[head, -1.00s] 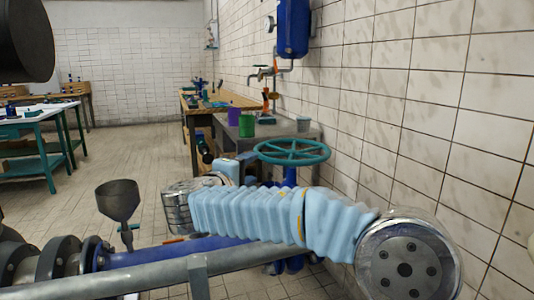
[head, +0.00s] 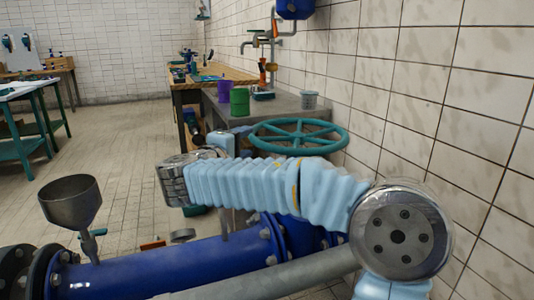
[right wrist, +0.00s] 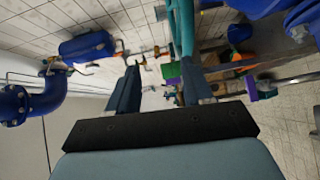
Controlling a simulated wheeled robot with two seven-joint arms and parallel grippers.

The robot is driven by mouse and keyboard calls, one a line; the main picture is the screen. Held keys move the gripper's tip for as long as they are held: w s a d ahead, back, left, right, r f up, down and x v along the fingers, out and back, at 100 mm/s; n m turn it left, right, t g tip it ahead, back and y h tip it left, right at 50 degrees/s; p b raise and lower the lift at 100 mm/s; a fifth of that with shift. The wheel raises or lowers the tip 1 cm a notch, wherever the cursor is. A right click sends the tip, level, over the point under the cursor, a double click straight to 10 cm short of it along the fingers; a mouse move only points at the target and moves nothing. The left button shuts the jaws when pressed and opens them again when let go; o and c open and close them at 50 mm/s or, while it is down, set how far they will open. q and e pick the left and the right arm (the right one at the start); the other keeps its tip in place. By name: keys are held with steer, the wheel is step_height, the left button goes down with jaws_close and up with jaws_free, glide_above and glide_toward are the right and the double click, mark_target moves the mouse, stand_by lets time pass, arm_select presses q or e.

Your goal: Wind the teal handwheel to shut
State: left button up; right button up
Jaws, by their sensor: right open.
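The teal handwheel (head: 318,124) lies roughly flat at mid right in the head view, with several spokes, above blue pipework. My right forearm crosses in front of it and hides part of its stem. My right gripper (head: 224,143) is at the wheel's left side; its fingertips are hard to make out there. In the right wrist view my right gripper (right wrist: 157,75) is open with its two dark fingers apart. A teal bar, apparently the wheel's rim (right wrist: 182,28), shows close by the right-hand finger; I cannot tell whether they touch. My left gripper is out of view.
A large blue pipe (head: 165,268) and a grey pipe (head: 275,272) run across the front. A metal funnel (head: 70,202) stands at left. A bench behind holds a purple cup (head: 224,90) and a green cup (head: 239,102).

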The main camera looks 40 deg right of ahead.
steer(key=b, duration=0.5)
glide_toward(265, 149)
steer(key=p+x, duration=0.2)
steer(key=x, duration=0.9)
steer(key=shift+d, duration=0.2)
steer(key=shift+c, duration=0.4)
jaws_close()
